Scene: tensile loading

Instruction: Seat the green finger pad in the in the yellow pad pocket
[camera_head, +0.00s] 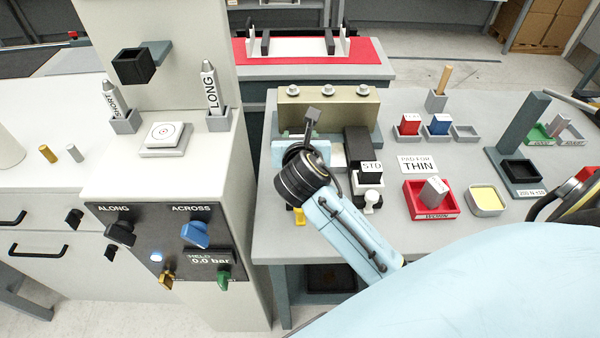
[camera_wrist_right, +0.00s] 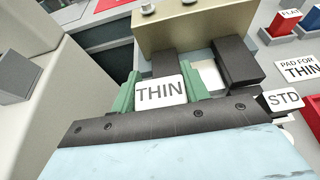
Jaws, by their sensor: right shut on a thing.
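Green shows on both sides of a white label reading THIN. The held piece is in front of the tan block (camera_head: 325,112) and its dark blocks; contact with them cannot be told. In the head view my right wrist (camera_head: 300,178) covers the fingers and the pad. A square tray with a yellow inside, the likely yellow pad pocket (camera_head: 486,200), stands at the right of the grey bench, apart from the gripper. It looks empty. My left gripper is not in view.
A black STD block (camera_head: 370,168) stands right of my wrist. A red tray (camera_head: 420,213) holds a grey block, beside a PAD FOR THIN sign (camera_head: 418,165). Red and blue blocks (camera_head: 439,124) stand behind. The machine column (camera_head: 190,180) is left.

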